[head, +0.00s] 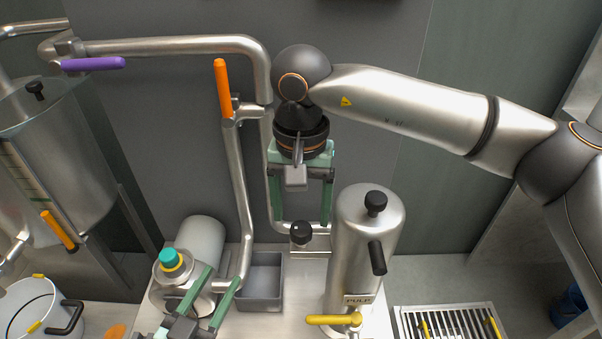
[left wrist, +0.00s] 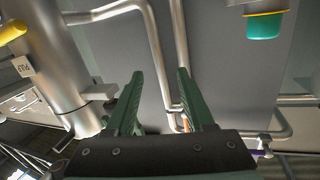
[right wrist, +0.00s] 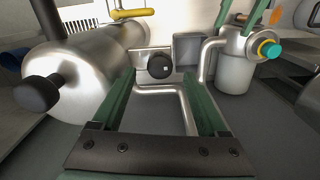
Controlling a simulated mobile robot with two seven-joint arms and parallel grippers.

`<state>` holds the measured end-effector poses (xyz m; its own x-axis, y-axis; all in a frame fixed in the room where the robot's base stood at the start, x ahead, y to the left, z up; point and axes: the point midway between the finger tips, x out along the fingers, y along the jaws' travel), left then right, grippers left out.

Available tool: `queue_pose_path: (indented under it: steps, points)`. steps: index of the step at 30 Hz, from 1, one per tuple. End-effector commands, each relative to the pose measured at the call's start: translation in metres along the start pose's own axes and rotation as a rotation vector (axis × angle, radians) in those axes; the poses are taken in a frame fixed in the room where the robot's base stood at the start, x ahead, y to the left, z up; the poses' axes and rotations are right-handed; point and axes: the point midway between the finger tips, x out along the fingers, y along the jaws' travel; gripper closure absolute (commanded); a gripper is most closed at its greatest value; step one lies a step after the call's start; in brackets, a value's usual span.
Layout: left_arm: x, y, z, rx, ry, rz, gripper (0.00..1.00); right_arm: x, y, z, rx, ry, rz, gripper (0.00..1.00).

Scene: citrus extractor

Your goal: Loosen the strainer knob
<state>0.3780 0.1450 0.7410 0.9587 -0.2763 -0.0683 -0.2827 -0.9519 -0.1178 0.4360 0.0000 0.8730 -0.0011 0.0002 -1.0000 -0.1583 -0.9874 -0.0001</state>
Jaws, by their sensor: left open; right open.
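A small black round knob (head: 300,231) sits on a block at the low end of a steel pipe, left of the steel cylinder (head: 350,250) labelled PULP. The cylinder has a black knob (head: 376,202) on top and a black side handle (head: 377,257). I cannot tell for sure which knob is the strainer's. My right gripper (head: 301,217) is open and points down above the small knob, which shows between its fingers in the right wrist view (right wrist: 159,66), apart from them. My left gripper (head: 223,275) is open and empty beside the teal-capped unit (head: 168,258).
A grey bin (head: 262,300) stands between the teal-capped unit and the cylinder. An orange-handled pipe (head: 222,88) rises left of my right gripper. A yellow lever (head: 333,319) is at the cylinder's foot. A drain grate (head: 455,320) lies right, and a white bucket (head: 30,305) left.

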Motion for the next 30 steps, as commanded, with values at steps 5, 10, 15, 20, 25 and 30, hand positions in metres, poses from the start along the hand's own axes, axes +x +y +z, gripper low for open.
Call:
queue_pose_path:
  steps: [5,10,15,20,25,30]
  points:
    - [-0.007,0.006,0.039,-0.047,-0.166,0.008,0.47,-0.041,-0.001,0.0,0.0,0.002,0.0,0.24]
    - [-0.016,0.013,0.069,-0.08,-0.285,0.016,0.47,-0.065,0.0,0.0,-0.001,0.001,0.0,0.24]
    - [-0.022,0.017,0.085,-0.098,-0.347,0.022,0.47,-0.076,0.0,0.0,-0.001,0.0,0.001,0.24]
    - [-0.023,0.018,0.088,-0.102,-0.361,0.023,0.47,-0.078,0.0,0.0,-0.002,0.0,0.001,0.24]
    - [-0.023,0.017,0.088,-0.101,-0.36,0.023,0.47,-0.078,0.0,0.0,-0.002,0.0,0.001,0.24]
    - [-0.023,0.017,0.088,-0.101,-0.359,0.023,0.47,-0.078,0.0,0.0,-0.001,0.0,0.001,0.24]
